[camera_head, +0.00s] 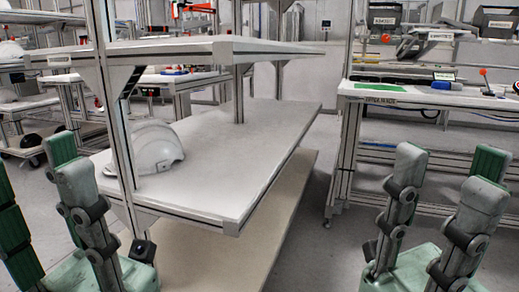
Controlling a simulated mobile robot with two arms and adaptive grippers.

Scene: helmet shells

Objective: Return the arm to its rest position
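My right gripper (446,178) is at the lower right, its fingers pointing up and spread apart with nothing between them. My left gripper (38,182) is at the lower left, partly cut off by the picture edge. Its visible fingers stand apart and I see nothing held between them. A white helmet shell (158,147) sits on the middle shelf (235,160) of the rack, behind a metal upright. Both grippers are in front of the rack and apart from the shell.
The rack has an upper shelf (190,46) and a lower shelf (215,250). A workbench (400,94) with a green mat (379,87) and small tools stands at the right. Grey floor (310,235) lies clear between rack and bench.

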